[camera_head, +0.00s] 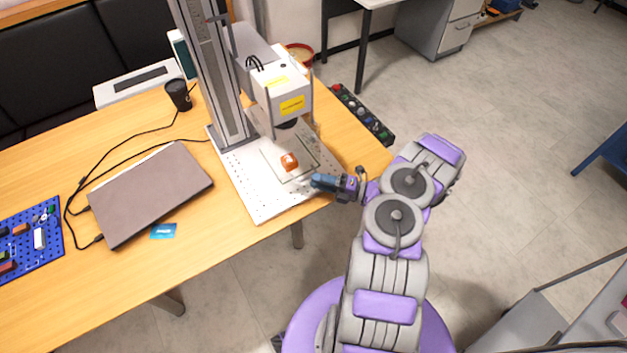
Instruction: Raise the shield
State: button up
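The laser marker stands at the table's right part, with a tall grey column (212,75) and a white head (283,88) bearing yellow labels. Its white perforated base plate (255,200) lies on the table. A small orange object (289,161) sits on the plate below the head. Faint, see-through edges around the head and the orange object look like the shield, but its outline is hard to make out. My gripper (318,181) is at the plate's right edge, just right of and nearer than the orange object. Its fingers are too small to tell open from shut.
A closed laptop (150,192), cables, a black cup (178,95) and a blue card (163,231) lie to the left. A blue pegboard (30,238) is at far left. A button panel (362,114) runs along the table's right edge. Open floor lies right.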

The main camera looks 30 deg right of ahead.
jog(key=a, duration=0.1)
jog(key=w+a, duration=0.1)
jog(key=a, duration=0.1)
jog(key=shift+w+r, duration=0.25)
jog(key=shift+w, duration=0.1)
jog(key=shift+d, duration=0.5)
jog(key=shift+c, duration=0.2)
jog(key=shift+d+f, duration=0.1)
jog(key=shift+c, duration=0.8)
jog(key=shift+a, duration=0.45)
grip_shut()
jog(key=shift+d, duration=0.1)
